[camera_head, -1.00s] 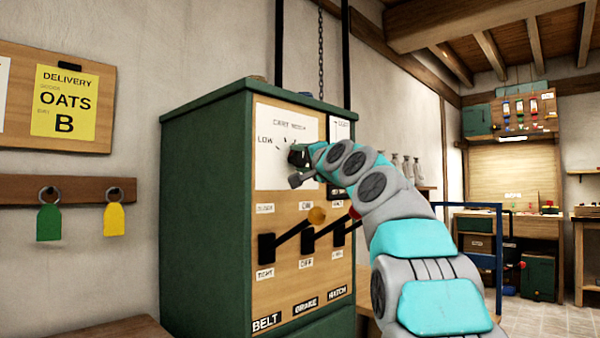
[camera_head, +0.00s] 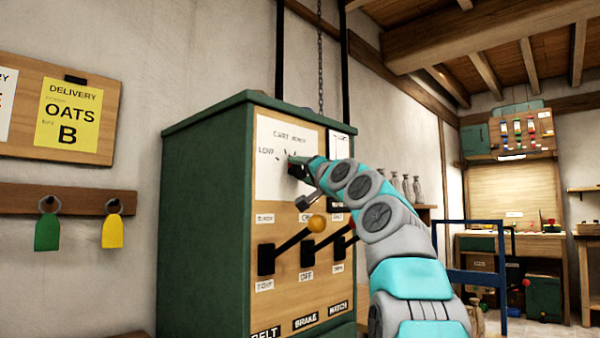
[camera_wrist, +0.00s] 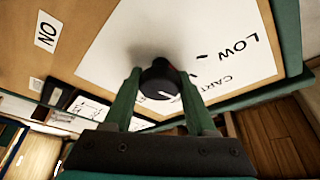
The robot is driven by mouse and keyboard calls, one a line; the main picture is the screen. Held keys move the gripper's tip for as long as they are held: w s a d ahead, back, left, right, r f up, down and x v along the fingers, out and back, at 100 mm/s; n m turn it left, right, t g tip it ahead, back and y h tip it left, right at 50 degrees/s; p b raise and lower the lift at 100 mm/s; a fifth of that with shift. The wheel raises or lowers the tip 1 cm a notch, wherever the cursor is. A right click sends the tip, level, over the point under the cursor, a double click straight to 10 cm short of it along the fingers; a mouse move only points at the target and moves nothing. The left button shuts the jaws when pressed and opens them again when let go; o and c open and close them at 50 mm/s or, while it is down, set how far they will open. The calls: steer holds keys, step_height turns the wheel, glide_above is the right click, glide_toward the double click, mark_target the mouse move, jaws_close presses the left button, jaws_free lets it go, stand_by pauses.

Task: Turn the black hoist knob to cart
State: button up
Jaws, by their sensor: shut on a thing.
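The black hoist knob (camera_wrist: 160,82) sits on a white dial plate (camera_wrist: 100,62) on the wooden front of a green cabinet (camera_head: 205,215). The plate reads "LOW" and "CART" with tick marks; some lettering is covered. In the wrist view, the two green fingers of my gripper (camera_wrist: 158,88) are shut on the knob, one on each side. In the head view, my gripper (camera_head: 300,168) is at the dial and hides most of the knob. I cannot tell which mark the knob points to.
Below the dial are several levers, one with an orange ball (camera_head: 317,223), above BELT, BRAKE and HATCH labels. A delivery board (camera_head: 22,125) and a rail with green (camera_head: 47,232) and yellow (camera_head: 112,231) tags are on the left wall. A blue rail (camera_head: 470,277) stands at right.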

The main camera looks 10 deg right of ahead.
steer(key=shift+w+f+n+y, duration=0.1)
steer(key=shift+f+n+y, duration=0.05)
steer(key=shift+n+y, duration=0.25)
stand_by(0.3)
steer(key=shift+d, duration=0.1)
stand_by(0.3)
steer(key=shift+n+b, duration=0.35)
steer(key=shift+n, duration=0.45)
stand_by(0.6)
steer(key=o, duration=1.3)
steer(key=shift+o, duration=0.2)
steer(key=shift+r, duration=0.2)
